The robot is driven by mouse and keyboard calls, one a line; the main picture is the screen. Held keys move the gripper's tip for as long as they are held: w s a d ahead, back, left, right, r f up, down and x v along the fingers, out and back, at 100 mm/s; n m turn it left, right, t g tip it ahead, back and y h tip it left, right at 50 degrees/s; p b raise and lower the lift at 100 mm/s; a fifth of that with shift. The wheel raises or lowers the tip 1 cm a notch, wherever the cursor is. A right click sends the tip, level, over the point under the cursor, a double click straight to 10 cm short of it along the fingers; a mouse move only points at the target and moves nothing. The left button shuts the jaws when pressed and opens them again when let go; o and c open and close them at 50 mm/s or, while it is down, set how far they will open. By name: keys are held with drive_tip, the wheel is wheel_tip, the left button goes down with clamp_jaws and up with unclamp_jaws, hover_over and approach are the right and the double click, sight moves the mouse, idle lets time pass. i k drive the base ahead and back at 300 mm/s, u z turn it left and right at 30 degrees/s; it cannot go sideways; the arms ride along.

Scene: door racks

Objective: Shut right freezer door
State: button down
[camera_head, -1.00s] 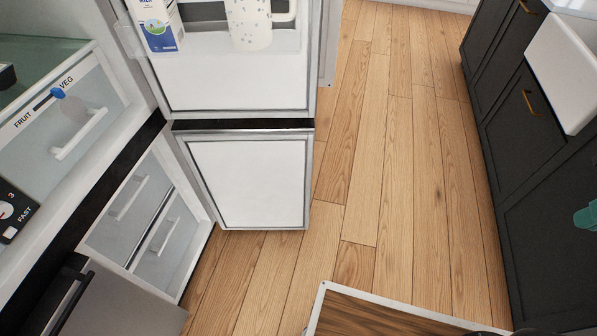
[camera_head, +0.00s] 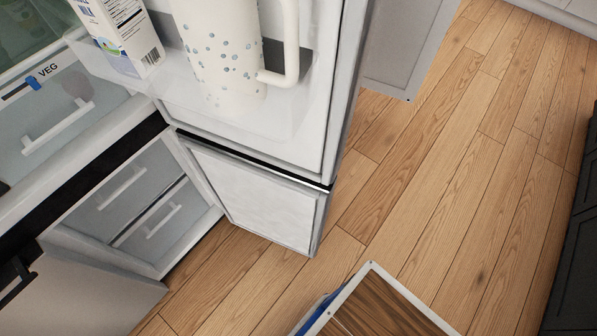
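The right freezer door (camera_head: 262,200) is the lower white panel with a grey edge. It stands swung open, out from the freezer compartment (camera_head: 150,215), where drawers with white handles show. The right fridge door (camera_head: 322,95) above it is also open. Its shelf holds a white spotted jug (camera_head: 222,50) and a milk carton (camera_head: 118,38). My gripper is not in view.
Wooden floor (camera_head: 430,190) is open to the right of the doors. A wood-topped, light-rimmed surface (camera_head: 378,308) shows at the bottom. A dark cabinet (camera_head: 578,250) stands at the right edge. A grey panel (camera_head: 405,45) is behind the fridge door.

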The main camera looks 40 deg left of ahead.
sight(289, 210)
drive_tip(key=i, duration=3.9)
drive_tip(key=u, duration=4.65)
